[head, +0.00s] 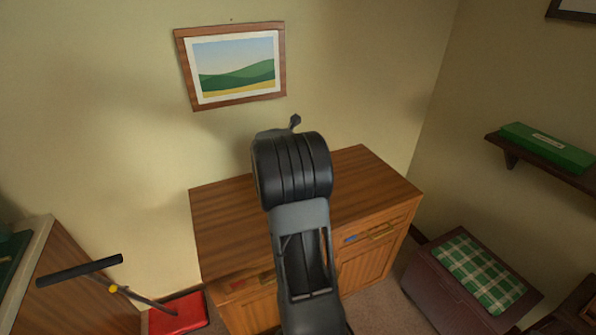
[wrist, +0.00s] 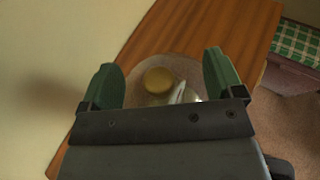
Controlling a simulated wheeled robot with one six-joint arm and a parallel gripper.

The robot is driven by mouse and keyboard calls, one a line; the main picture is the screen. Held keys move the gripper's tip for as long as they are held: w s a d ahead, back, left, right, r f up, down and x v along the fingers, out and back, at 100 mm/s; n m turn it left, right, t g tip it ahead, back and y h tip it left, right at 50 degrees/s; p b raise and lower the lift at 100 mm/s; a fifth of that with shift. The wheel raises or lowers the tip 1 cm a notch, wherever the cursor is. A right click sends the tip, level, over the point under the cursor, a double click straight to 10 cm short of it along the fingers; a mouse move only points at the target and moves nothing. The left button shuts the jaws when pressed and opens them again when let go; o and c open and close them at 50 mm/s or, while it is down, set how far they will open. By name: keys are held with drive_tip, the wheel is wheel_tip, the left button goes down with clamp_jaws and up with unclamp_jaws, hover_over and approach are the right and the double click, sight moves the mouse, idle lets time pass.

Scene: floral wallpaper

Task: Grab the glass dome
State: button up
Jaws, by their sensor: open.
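In the wrist view, the glass dome (wrist: 189,68) appears as a round, pale brownish see-through shape on the wooden top. A yellow round piece (wrist: 158,80) shows within its outline; I cannot tell whether it is a knob or something inside. Pale streaks lie beside it. My gripper (wrist: 160,62) is open, with one green finger to each side of the yellow piece. I cannot tell how far above the dome the fingers are, or whether they touch it. The gripper body covers the dome's near part. In the head view my arm hides both dome and gripper.
The wooden cabinet (head: 222,216) stands against the wall below a framed picture (head: 236,70). A stool with a green checked cushion (head: 478,273) stands to its right. A shelf with a green box (head: 546,148) is on the right wall. A red object (head: 178,314) lies at lower left.

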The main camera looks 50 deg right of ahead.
drive_tip(key=shift+x, duration=0.8)
